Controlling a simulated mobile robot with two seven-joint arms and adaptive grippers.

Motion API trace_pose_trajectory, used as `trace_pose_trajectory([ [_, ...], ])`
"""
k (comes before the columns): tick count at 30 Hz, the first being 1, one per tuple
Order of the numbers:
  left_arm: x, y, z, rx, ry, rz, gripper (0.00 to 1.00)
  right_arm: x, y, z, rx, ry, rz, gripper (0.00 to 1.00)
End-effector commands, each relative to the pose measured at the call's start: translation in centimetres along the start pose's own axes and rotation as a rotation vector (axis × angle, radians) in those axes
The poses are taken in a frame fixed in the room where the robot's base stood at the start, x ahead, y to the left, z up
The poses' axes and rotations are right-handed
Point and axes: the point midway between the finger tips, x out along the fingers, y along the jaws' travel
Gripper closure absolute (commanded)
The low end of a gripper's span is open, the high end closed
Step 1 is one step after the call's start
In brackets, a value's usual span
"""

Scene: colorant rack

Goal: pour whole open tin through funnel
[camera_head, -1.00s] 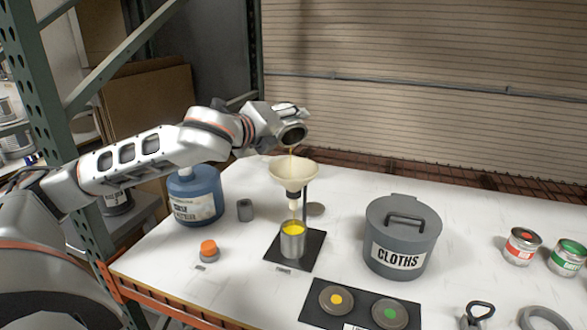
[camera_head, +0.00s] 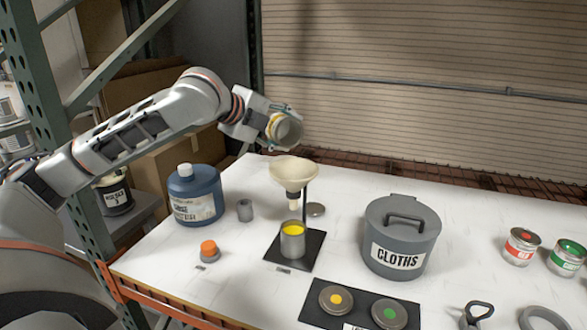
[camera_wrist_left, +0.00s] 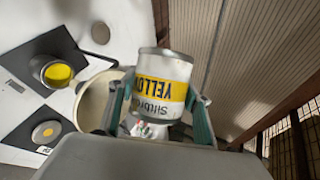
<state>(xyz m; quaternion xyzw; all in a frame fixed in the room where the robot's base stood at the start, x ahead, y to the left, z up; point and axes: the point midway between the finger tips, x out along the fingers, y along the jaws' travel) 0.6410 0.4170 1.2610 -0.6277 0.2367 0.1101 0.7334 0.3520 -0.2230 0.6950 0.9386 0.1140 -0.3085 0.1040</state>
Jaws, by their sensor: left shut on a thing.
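My left gripper (camera_head: 276,118) is shut on the yellow-labelled open tin (camera_head: 287,130), holding it tilted above and slightly behind the funnel. In the left wrist view the same tin (camera_wrist_left: 163,85) sits between the two fingers with its label upside down. The cream funnel (camera_head: 294,173) is held in a stand over a small grey tin (camera_head: 292,242) on a black base plate (camera_head: 309,256). That tin holds yellow liquid, also visible in the wrist view (camera_wrist_left: 57,74). No stream shows between the held tin and the funnel. My right gripper is not in view.
A grey CLOTHS bin (camera_head: 401,237) stands to the right. A dark mat (camera_head: 358,309) with two lids lies in front. Red-labelled (camera_head: 521,246) and green-labelled (camera_head: 568,257) tins stand far right.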

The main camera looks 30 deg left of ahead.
Motion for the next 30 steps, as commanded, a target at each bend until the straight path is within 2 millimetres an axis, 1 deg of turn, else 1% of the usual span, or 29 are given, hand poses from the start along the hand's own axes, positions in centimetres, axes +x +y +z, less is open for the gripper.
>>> trace_pose_trajectory([
  [3,0.2,0.1,0.4,-0.081,0.045,0.030,0.80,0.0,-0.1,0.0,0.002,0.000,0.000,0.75],
  [10,0.5,-0.8,2.1,-0.200,0.118,0.079,0.80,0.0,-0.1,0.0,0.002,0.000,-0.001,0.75],
  [19,1.3,0.6,2.1,-0.428,0.256,0.177,0.80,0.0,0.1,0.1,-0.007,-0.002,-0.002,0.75],
  [24,0.8,-0.2,2.2,-0.549,0.332,0.223,0.80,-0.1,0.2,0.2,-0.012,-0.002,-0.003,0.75],
  [30,1.5,0.6,2.7,-0.705,0.426,0.290,0.80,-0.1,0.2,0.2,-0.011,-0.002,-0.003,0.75],
])
